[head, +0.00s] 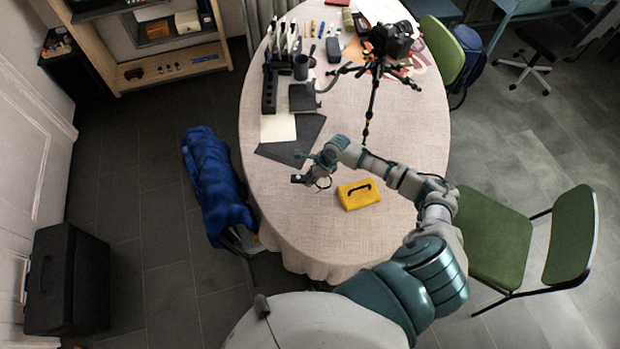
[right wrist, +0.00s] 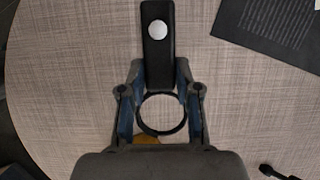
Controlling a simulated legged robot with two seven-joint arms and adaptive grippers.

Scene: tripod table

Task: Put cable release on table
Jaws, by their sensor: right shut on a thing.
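My right gripper (head: 318,168) reaches over the near left part of the oval, cloth-covered table (head: 410,130). It is shut on the cable release (head: 298,178), a small black body at the fingertips. In the right wrist view the cable release (right wrist: 157,30) shows a round silver button and a black ring of cable (right wrist: 162,133) between the fingers of my right gripper (right wrist: 158,78). The table (right wrist: 60,65) is below it; I cannot tell the exact height. My left gripper is not in view.
A yellow box (head: 358,195) with a black strip lies right of the gripper. A dark sheet (head: 292,147) lies beyond it. A tripod (head: 372,105) with a black camera (head: 391,40) stands further back.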

